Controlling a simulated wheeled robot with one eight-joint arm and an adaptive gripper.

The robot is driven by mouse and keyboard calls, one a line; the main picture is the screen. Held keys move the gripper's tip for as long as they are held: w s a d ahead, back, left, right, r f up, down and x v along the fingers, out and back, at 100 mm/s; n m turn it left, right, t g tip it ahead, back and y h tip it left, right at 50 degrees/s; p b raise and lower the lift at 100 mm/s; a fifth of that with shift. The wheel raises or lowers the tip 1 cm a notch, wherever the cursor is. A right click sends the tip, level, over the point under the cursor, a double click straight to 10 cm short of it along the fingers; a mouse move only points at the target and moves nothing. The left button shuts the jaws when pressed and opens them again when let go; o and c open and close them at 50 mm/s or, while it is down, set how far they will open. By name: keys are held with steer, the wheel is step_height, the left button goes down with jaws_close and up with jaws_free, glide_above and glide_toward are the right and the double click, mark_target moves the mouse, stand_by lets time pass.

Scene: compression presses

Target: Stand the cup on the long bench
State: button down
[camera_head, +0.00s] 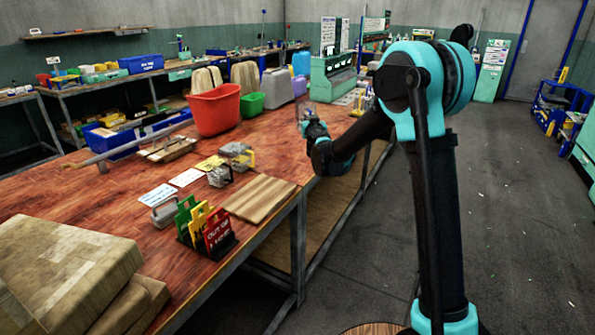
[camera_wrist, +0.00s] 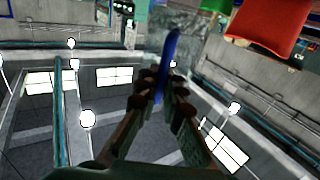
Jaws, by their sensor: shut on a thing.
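My gripper (camera_head: 308,124) is over the right edge of the long wooden bench (camera_head: 105,185), partly hidden behind my own wrist. In the wrist view my gripper (camera_wrist: 163,84) is shut on a narrow blue upright piece (camera_wrist: 169,58). It looks like a handle. A grey, mottled, partly see-through shape (camera_wrist: 195,38) stands right behind it and appears to be the body of the cup. In the head view a small pale see-through shape (camera_head: 303,110) shows at my fingertips. Whether it touches the bench cannot be told.
A red bin (camera_head: 213,111), a green bin (camera_head: 252,104) and a grey jug (camera_head: 277,88) stand left of my gripper. A green press (camera_head: 333,76) stands behind. Sign holders (camera_head: 205,228), a wooden board (camera_head: 259,198) and clamps (camera_head: 221,175) are nearer. Bare bench top lies between.

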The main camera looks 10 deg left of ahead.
mark_target(302, 112)
steer(key=a, duration=0.1)
steer(key=a+r, duration=0.1)
steer(key=a, duration=0.1)
steer(key=shift+s+r, duration=0.15)
steer(key=shift+s, duration=0.25)
step_height(302, 112, down, 20)
steer(key=shift+r, duration=0.1)
steer(key=c, duration=1.7)
jaws_free()
steer(key=shift+s, duration=0.1)
